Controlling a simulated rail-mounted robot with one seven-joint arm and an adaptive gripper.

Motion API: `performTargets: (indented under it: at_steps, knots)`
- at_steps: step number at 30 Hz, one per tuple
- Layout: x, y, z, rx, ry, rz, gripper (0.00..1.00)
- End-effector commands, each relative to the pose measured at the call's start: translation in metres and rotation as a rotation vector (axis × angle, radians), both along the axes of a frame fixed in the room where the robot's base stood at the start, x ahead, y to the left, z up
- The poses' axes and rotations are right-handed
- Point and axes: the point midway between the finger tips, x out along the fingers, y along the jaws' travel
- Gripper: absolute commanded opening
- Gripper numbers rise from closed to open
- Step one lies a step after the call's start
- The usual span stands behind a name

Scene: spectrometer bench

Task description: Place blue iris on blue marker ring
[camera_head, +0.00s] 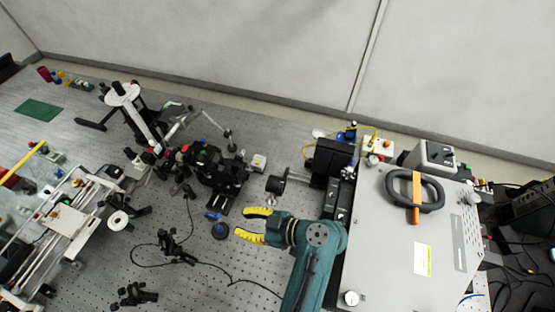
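A small dark blue round piece (220,230) sits on the bench just left of my gripper's fingertips.
A cluster of black optics (212,168) stands behind the blue pieces. Black mounts (176,247) and a dark cable (230,275) lie at the front left. A large grey instrument box (400,255) with a black handle is at the right.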

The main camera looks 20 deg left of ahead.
Motion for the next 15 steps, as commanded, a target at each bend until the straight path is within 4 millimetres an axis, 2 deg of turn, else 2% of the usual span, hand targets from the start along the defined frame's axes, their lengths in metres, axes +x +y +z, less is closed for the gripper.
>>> performTargets:
  at_steps: [5, 8, 11, 12, 14, 15]
  knots:
    - [0.005, -0.002, 0.003, -0.015, -0.004, -0.021, 0.33]
    - [0.035, -0.017, 0.027, -0.098, -0.035, -0.179, 0.33]
    - [0.085, -0.057, 0.094, -0.162, -0.116, -0.529, 0.33]
    - [0.099, -0.078, 0.131, -0.148, -0.164, -0.687, 0.33]
    - [0.108, -0.108, 0.190, -0.085, -0.238, -0.901, 0.33]
    - [0.106, -0.128, 0.231, -0.020, -0.291, -1.027, 0.33]
